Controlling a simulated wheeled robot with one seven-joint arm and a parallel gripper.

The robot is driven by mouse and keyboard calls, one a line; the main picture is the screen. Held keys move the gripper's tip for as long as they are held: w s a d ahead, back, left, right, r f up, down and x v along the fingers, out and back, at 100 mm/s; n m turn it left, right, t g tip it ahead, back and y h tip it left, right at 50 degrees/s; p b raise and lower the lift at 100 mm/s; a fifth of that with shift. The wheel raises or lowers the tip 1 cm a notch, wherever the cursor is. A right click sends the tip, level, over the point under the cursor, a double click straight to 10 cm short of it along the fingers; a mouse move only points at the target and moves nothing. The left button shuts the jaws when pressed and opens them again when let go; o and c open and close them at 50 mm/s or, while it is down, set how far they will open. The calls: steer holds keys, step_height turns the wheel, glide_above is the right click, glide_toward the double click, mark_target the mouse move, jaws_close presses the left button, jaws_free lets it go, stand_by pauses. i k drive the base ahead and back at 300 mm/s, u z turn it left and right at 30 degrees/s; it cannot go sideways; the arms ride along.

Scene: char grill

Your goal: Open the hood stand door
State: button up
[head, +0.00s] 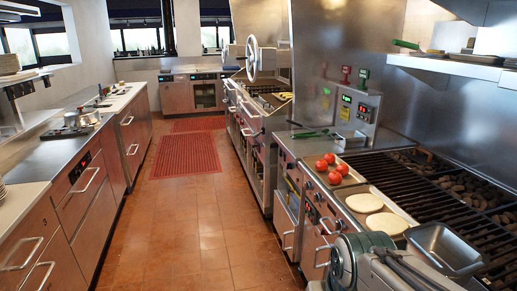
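Several steel-fronted doors run under the cooking line on the right of the head view. One closed front with a vertical bar handle (289,234) stands below the stretch with the control box. Another bar handle (322,256) shows on the front under the char grill, partly hidden by my arm. I cannot tell which of these is the hood stand door; none looks open. My grey arm rises at the bottom, in front of the grill. My gripper is not in view.
The char grill (436,187) has tomatoes (331,166), pale round patties (376,212) and a steel pan (443,246) along its front. A counter (70,145) with drawers lines the left. The tiled aisle (190,222) between is clear, with red mats (186,154) farther back.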

mark_target(286, 226)
steer(key=i, duration=0.75)
steer(key=u, duration=0.6)
steer(key=i, duration=1.75)
steer(key=z, duration=0.35)
